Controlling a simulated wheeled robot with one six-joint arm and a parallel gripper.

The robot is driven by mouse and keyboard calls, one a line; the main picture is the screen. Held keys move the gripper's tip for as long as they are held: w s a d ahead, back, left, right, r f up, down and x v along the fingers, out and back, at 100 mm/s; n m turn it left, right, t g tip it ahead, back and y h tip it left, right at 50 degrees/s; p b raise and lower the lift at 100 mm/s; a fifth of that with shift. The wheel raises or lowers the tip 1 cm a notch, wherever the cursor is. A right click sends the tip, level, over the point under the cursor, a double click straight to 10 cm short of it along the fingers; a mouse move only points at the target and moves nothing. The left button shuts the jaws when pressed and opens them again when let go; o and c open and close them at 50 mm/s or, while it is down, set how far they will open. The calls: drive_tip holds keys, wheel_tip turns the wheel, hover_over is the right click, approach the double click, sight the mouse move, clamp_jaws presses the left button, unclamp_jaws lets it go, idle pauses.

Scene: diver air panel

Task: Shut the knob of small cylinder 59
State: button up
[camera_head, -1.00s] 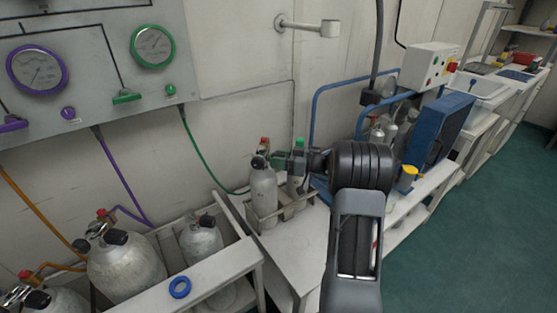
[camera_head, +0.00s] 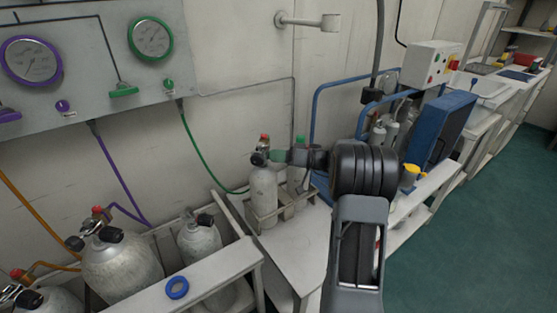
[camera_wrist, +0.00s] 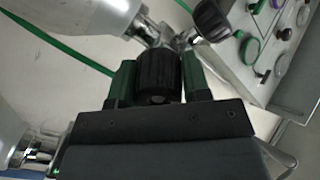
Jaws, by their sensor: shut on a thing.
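A small grey cylinder (camera_head: 263,192) with a red-topped valve stands upright in a rack on the white bench; I cannot read a number on it. My gripper (camera_head: 272,156) reaches its valve from the right. In the wrist view, the green fingers of my gripper (camera_wrist: 159,82) are on both sides of a ribbed black knob (camera_wrist: 157,72) and shut on it. The cylinder's pale body (camera_wrist: 95,12) and metal valve show above, with a second black knob (camera_wrist: 212,19) to the right, free of the fingers. How far the held knob is turned cannot be told.
A second small cylinder with a green top (camera_head: 299,150) stands just right, partly behind my arm. Large cylinders (camera_head: 122,262) stand in a white rack at left. A green hose (camera_head: 205,160) hangs from the gauge panel (camera_head: 95,50). A blue case (camera_head: 440,128) stands right.

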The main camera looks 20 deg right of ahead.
drive_tip(key=m+p, duration=0.1)
drive_tip(key=m, duration=0.5)
drive_tip(key=shift+r, duration=0.1)
drive_tip(key=m+g+p, duration=0.1)
drive_tip(key=m+p, duration=0.2)
drive_tip(key=m, duration=0.3)
drive_tip(key=m+p, duration=0.3)
drive_tip(key=m, duration=0.1)
drive_tip(key=shift+r, duration=0.1)
drive_tip(key=m+p, duration=0.3)
drive_tip(key=shift+y, duration=0.3)
drive_tip(key=m+p, duration=0.2)
drive_tip(key=m, duration=0.1)
drive_tip(key=shift+m, duration=0.4)
drive_tip(key=shift+f+m+p, duration=0.25)
drive_tip(key=shift+m+p, duration=0.85)
drive_tip(key=shift+m, duration=0.3)
drive_tip(key=o, duration=0.9)
drive_tip(key=shift+o, duration=0.2)
